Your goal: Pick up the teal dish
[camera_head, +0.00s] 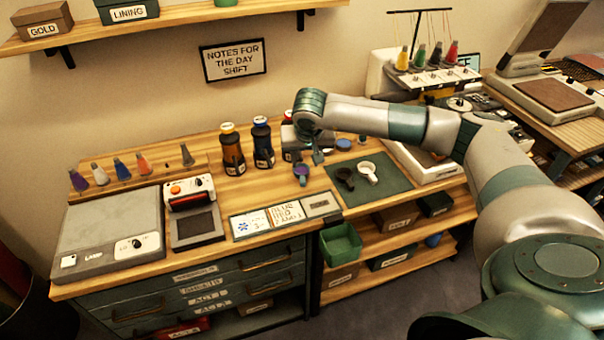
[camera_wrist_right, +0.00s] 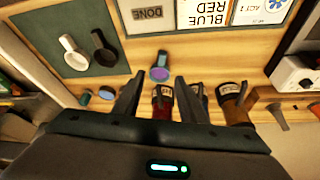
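A small dish (camera_head: 301,170) with a purple inside and a teal rim and handle stands on the wooden table, left of the dark green mat. It also shows in the right wrist view (camera_wrist_right: 159,73), just beyond and between my fingertips. My right gripper (camera_head: 318,157) hangs above the table close to it, slightly to its right in the head view. In the wrist view its two fingers (camera_wrist_right: 158,80) are spread with nothing held between them. My left gripper is not in view.
A black dish (camera_head: 345,178) and a white dish (camera_head: 367,172) lie on the mat (camera_head: 395,178). Bottles stand behind, including a brown one (camera_head: 232,152) and a blue one (camera_head: 263,145). A sign tray (camera_head: 285,215) lies in front. A blue disc (camera_head: 343,144) is near the mat's back edge.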

